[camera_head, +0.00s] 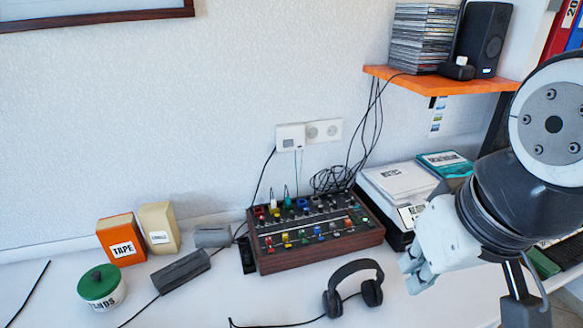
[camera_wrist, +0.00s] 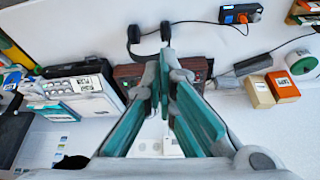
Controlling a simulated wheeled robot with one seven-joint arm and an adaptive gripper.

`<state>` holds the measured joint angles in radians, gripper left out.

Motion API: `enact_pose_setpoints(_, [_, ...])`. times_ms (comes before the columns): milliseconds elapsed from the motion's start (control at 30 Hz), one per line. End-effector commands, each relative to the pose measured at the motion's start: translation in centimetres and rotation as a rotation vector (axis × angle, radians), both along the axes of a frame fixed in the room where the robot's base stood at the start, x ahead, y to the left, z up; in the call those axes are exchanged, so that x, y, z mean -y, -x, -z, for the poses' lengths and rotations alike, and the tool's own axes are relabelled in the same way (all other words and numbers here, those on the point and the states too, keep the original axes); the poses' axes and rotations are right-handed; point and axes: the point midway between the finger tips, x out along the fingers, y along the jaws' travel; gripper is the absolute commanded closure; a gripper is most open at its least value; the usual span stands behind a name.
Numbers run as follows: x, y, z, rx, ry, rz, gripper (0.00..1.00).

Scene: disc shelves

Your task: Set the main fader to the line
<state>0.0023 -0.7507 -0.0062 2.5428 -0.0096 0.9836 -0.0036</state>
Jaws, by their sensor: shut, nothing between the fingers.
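A mixer (camera_head: 322,252) with a wooden case stands on the white desk, with coloured knobs and small coloured fader caps on its dark top. A pale line runs across its panel. I cannot tell which cap is the main fader at this size. My gripper (camera_head: 414,275) is to the right of the mixer, apart from it, above the desk. In the wrist view my gripper (camera_wrist: 166,72) is shut and empty, its fingertips together. It hides most of the mixer (camera_wrist: 127,74) there, so the faders are not visible in that view.
Black headphones (camera_head: 353,287) lie in front of the mixer. A printer-like box (camera_head: 389,193) with papers is close behind my gripper. An orange shelf (camera_head: 440,83) holds discs and a speaker. Boxes, a green-lidded tin (camera_head: 101,290) and cables are at the left.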

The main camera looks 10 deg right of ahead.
Motion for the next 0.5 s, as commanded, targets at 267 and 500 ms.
enact_pose_setpoints(267, [0.0,0.0,0.0,0.0,0.0,0.0,1.0])
enact_pose_setpoints(500, [0.0,-0.03,0.0,0.0,0.0,0.0,0.89])
